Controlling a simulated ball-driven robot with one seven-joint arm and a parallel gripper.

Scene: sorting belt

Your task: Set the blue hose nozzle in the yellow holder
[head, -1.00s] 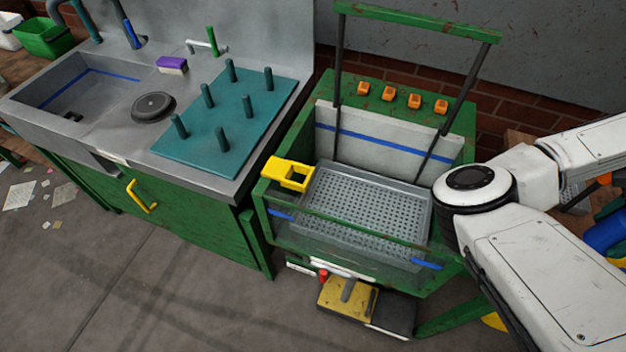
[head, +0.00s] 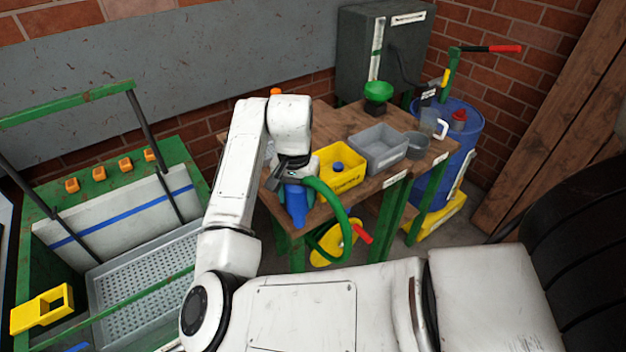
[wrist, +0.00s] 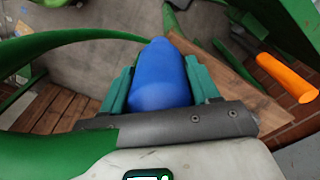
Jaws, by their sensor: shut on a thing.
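The blue hose nozzle (head: 296,207) is held in my gripper (head: 287,184), beside the front of the wooden table. In the wrist view the nozzle (wrist: 160,75) sits between the green fingers of my gripper (wrist: 160,88), which are shut on it. A green hose (head: 329,198) loops down from near the gripper; it also shows in the wrist view (wrist: 62,38). The yellow holder (head: 60,300) is at the far left of the head view, on the front edge of the green wash station, well apart from the gripper. Its square opening looks empty.
The green-framed station has a perforated grey tray (head: 150,272) and a raised green bar (head: 70,106). A blue barrel (head: 459,140) stands right.

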